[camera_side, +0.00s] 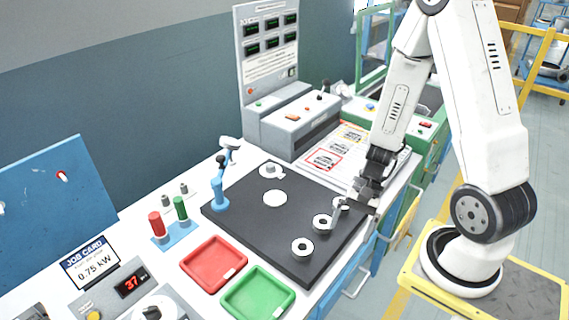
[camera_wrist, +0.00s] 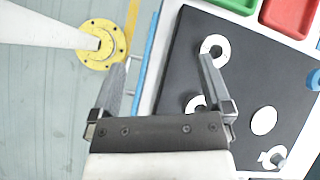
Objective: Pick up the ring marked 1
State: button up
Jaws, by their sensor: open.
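Several white rings lie on the black mat (camera_side: 240,210). A front ring (camera_side: 302,246) also shows in the wrist view (camera_wrist: 214,40). A second ring (camera_side: 321,222) lies behind it, partly covered by my right finger in the wrist view (camera_wrist: 190,106). A pale piece shows beside my fingers in the side view; I cannot tell whether it is another ring. A ring-like part (camera_side: 271,170) lies at the back of the mat. No number is legible on any ring. My gripper (camera_wrist: 162,65) is open and empty, above the mat's right edge in the side view (camera_side: 345,208).
A white disc (camera_side: 275,198) lies mid-mat. A blue post (camera_side: 219,190) stands at the mat's left edge. Red (camera_side: 213,263) and green (camera_side: 258,293) trays sit in front. A printed sheet (camera_side: 335,155) and grey console (camera_side: 295,117) are behind.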

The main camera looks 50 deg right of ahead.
jog(key=f+m+t+y, duration=0.1)
jog(key=m+t+y, duration=0.1)
jog(key=m, duration=0.2)
jog(key=m+t+h, duration=0.3)
jog(key=m+t, duration=0.7)
jog(key=m, duration=0.2)
send_near(318, 223)
jog(key=shift+w+a+f, duration=0.1)
jog(key=shift+w+f, duration=0.1)
jog(key=shift+f, duration=0.1)
jog(key=shift+d+f+m+t, duration=0.2)
jog(key=shift+d+m+t, duration=0.15)
jog(key=shift+m, duration=0.25)
jog(key=shift+w, duration=0.1)
jog(key=shift+x, duration=1.2)
jog(key=shift+a+f, duration=0.1)
jog(key=shift+x, duration=2.5)
